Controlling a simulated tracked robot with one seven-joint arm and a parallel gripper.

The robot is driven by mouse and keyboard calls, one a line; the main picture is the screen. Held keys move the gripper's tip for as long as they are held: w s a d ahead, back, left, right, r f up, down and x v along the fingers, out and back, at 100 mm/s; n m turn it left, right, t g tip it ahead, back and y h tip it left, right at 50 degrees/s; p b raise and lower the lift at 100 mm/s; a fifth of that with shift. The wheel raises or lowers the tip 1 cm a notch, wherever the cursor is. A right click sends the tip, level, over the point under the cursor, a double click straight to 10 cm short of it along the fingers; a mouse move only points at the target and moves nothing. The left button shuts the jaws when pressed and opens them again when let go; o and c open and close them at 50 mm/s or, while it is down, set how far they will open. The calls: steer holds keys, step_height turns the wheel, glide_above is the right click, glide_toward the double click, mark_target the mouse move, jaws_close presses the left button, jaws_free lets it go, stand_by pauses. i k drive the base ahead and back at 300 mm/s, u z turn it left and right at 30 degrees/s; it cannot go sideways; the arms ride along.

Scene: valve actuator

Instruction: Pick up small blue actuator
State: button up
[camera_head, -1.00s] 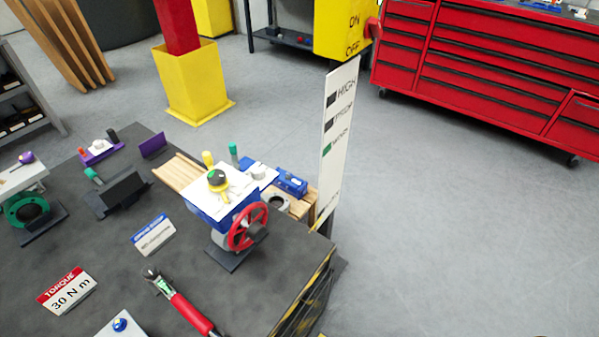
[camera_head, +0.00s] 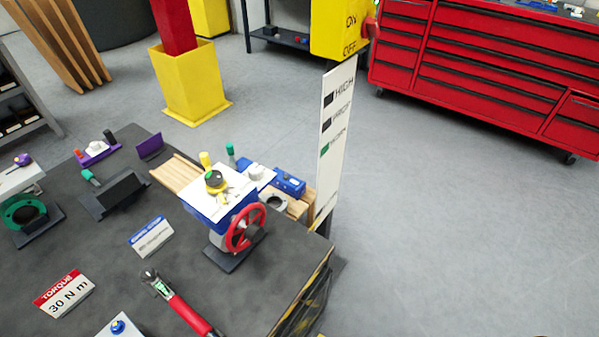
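A small blue box-shaped unit (camera_head: 289,183), which looks like the small blue actuator, sits on wooden blocks (camera_head: 298,206) near the table's far right edge. A larger blue valve actuator with a white top (camera_head: 218,193) and a red handwheel (camera_head: 245,228) stands just in front and to the left, on a dark base. A white and blue part with a green-tipped lever (camera_head: 255,172) lies between them and partly covers the area. My gripper is not in view, so I cannot see its place or state.
The dark table (camera_head: 120,262) also carries a red-handled tool (camera_head: 188,315), a torque sign (camera_head: 64,292) and a blue-headed label (camera_head: 150,236). A tall white sign (camera_head: 334,140) stands right of the blue unit. Grey floor (camera_head: 450,240) is clear to the right.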

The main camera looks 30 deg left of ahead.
mark_target(295, 187)
steer(key=z, duration=0.55)
steer(key=i, duration=3.2)
steer(key=u, duration=1.9)
steer(key=i, duration=0.15)
steer(key=u, duration=1.55)
